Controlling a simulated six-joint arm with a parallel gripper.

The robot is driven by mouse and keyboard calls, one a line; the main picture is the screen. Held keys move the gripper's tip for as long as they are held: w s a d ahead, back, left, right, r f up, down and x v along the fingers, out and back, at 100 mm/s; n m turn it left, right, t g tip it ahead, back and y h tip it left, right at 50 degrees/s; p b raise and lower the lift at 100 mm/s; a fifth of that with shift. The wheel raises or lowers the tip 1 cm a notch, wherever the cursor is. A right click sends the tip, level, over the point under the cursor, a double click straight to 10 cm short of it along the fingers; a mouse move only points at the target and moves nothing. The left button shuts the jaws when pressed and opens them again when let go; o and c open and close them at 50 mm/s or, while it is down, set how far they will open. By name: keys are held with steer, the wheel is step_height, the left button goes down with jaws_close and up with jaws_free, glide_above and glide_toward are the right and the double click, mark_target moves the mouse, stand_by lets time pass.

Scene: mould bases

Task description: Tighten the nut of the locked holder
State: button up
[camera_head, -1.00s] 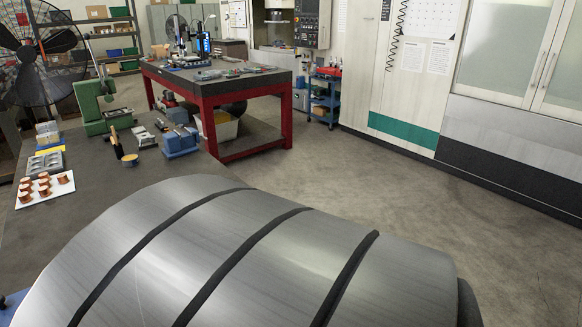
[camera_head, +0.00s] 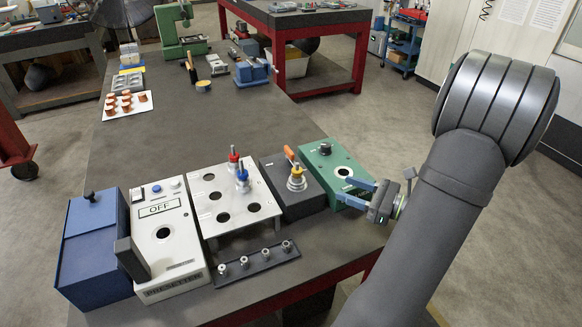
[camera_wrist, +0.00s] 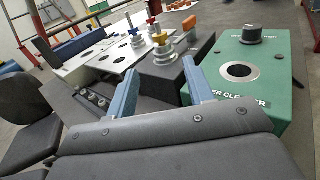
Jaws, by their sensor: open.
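The holder (camera_head: 297,180) stands upright in the dark grey block (camera_head: 308,205), with a yellow ring near its top that I take for its nut. It also shows in the wrist view (camera_wrist: 163,52). An orange-handled tool (camera_head: 290,154) is at the block, beside or behind the holder; whether it touches the nut I cannot tell. My gripper (camera_head: 350,192) is open and empty, to the right of the block and by the front of the green unit (camera_head: 338,160). In the wrist view its two blue fingers (camera_wrist: 166,70) point toward the block, apart from the holder.
A white rack (camera_head: 232,195) with holes holds a red-topped and a blue-topped holder. A dark strip (camera_head: 258,262) with several small metal pieces lies in front. A white presetter (camera_head: 165,240) and a blue box (camera_head: 92,245) stand left. The bench (camera_head: 190,130) behind is mostly clear.

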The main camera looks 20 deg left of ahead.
mark_target(298, 172)
steer(key=w+a, duration=0.1)
steer(key=a, duration=1)
steer(key=w+a, duration=0.1)
steer(key=a, duration=0.5)
steer(key=shift+w, duration=0.3)
steer(key=c, duration=1)
steer(key=shift+m+t, duration=0.4)
steer(key=shift+t, duration=0.2)
steer(key=m+t+h, duration=0.1)
steer(key=t, duration=0.1)
steer(key=m+t+h, duration=0.1)
steer(key=t, duration=0.1)
steer(key=m+t, duration=0.2)
steer(key=shift+w+d+h, duration=0.1)
steer(key=shift+w+h, duration=0.25)
steer(key=shift+h, duration=0.05)
steer(key=shift+w+d+m+t+h, duration=0.1)
steer(key=shift+m+t+h, duration=0.6)
steer(key=shift+t, duration=0.1)
steer(key=shift+w+d+m+t+h, duration=0.1)
steer(key=shift+m+t+h, duration=0.6)
steer(key=shift+t, duration=0.1)
